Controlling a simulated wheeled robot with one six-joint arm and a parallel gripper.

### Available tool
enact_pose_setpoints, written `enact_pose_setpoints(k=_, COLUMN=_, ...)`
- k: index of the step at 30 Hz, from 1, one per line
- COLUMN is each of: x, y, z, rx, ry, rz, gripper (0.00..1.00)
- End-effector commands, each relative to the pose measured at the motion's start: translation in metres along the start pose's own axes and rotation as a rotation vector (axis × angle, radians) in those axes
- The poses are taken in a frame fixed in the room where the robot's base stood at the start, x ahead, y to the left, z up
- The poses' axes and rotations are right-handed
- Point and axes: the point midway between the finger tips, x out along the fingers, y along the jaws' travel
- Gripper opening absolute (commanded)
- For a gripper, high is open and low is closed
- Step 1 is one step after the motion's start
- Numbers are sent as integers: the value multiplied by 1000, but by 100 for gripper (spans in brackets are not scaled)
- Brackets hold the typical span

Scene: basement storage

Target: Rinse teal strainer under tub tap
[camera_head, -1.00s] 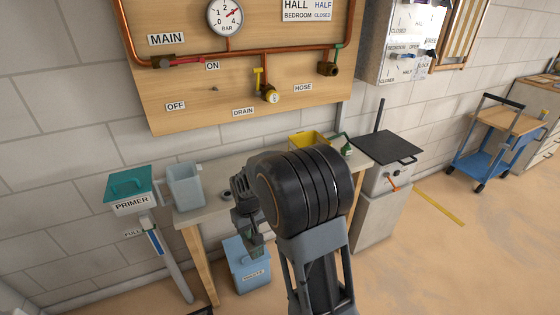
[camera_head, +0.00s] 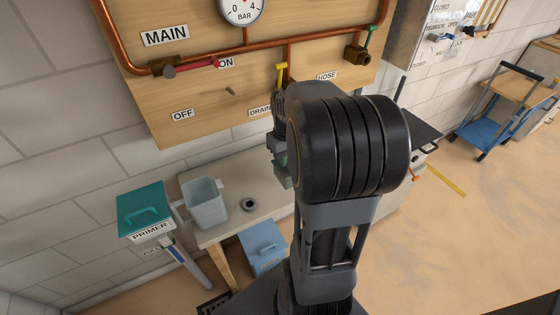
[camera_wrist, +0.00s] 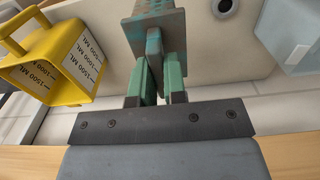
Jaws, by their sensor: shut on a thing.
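My gripper (camera_wrist: 153,85) is shut on a square teal piece with brown patches (camera_wrist: 155,28), which looks like the strainer. Its far part is cut off by the top of the wrist view. In the head view my gripper (camera_head: 283,165) is in front of the wall board, above the bench, below the yellow-handled drain tap (camera_head: 281,75). My arm hides part of that tap, and the strainer is not clear there. A brass hose tap with a green handle (camera_head: 358,52) is to the right. I cannot tell which thing is the tub.
A grey container (camera_head: 205,203) and a dark ring (camera_head: 248,205) stand on the bench (camera_head: 235,222). A yellow measuring jug (camera_wrist: 45,68) is left in the wrist view. A teal-lidded primer box (camera_head: 145,210) is at left, and a blue bin (camera_head: 262,247) is below the bench.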

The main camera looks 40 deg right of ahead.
Motion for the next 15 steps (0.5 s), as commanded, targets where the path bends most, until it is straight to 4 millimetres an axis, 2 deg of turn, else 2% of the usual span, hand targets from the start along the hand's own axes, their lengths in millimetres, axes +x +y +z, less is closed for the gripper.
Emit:
enact_pose_setpoints(k=1, x=7, y=3, z=-14, rx=0, ry=-4, rz=-1, gripper=0)
enact_pose_setpoints(k=4, x=20, y=8, z=-35, rx=1, ry=-4, rz=-1, gripper=0)
enact_pose_setpoints(k=9, x=48, y=13, z=-57, rx=1, ry=-2, rz=-1, gripper=0)
enact_pose_setpoints(k=15, x=64, y=15, z=-71, rx=-1, ry=1, rz=0, gripper=0)
